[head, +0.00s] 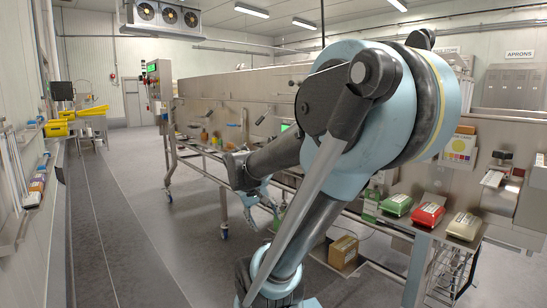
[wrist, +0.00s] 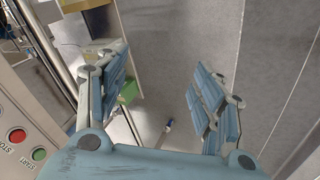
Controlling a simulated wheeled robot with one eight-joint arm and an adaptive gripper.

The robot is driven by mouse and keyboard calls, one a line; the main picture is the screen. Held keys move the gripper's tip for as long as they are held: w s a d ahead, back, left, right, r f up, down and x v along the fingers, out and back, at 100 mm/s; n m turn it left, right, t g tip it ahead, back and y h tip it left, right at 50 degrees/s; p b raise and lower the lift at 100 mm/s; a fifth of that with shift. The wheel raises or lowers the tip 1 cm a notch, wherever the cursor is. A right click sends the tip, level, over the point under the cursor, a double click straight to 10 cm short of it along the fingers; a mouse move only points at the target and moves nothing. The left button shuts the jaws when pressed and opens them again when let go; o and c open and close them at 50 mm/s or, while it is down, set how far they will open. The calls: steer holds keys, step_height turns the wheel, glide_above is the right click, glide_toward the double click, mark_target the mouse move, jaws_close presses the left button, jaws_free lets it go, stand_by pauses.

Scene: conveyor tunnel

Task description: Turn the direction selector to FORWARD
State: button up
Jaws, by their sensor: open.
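My gripper (wrist: 158,65) is open and empty in the wrist view, its blue-padded fingers spread above the grey floor. In the head view my gripper (head: 262,203) is small and partly hidden behind my arm, low beside the steel line. A steel control panel (wrist: 22,112) lies at the left edge of the wrist view, outside the fingers. It has a red STOP button (wrist: 17,136) and a green START button (wrist: 39,154). I cannot make out the direction selector in either view. A control cabinet (head: 157,80) with a green screen stands farther back in the head view.
The steel conveyor line (head: 225,95) runs along the right. Green, red and cream packs (head: 429,213) lie on its near shelf. The grey floor (head: 150,210) left of the line is clear. Yellow crates (head: 57,127) stand far left.

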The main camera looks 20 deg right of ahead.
steer(key=w+d+r+m+t+h, duration=0.1)
steer(key=w+r+h, duration=0.3)
steer(key=w, duration=0.8)
steer(key=w+d+r+t+h, duration=0.1)
steer(key=w+r+t+h, duration=0.2)
steer(key=w, duration=0.9)
steer(key=w+d+r+m+h, duration=0.1)
steer(key=w+r+h, duration=0.35)
steer(key=w, duration=0.85)
steer(key=r+x, duration=0.1)
steer(key=x, duration=1.6)
steer(key=shift+s+d+f+h, duration=0.3)
steer(key=shift+d+f+h, duration=0.05)
steer(key=shift+h, duration=0.1)
steer(key=shift+c, duration=0.3)
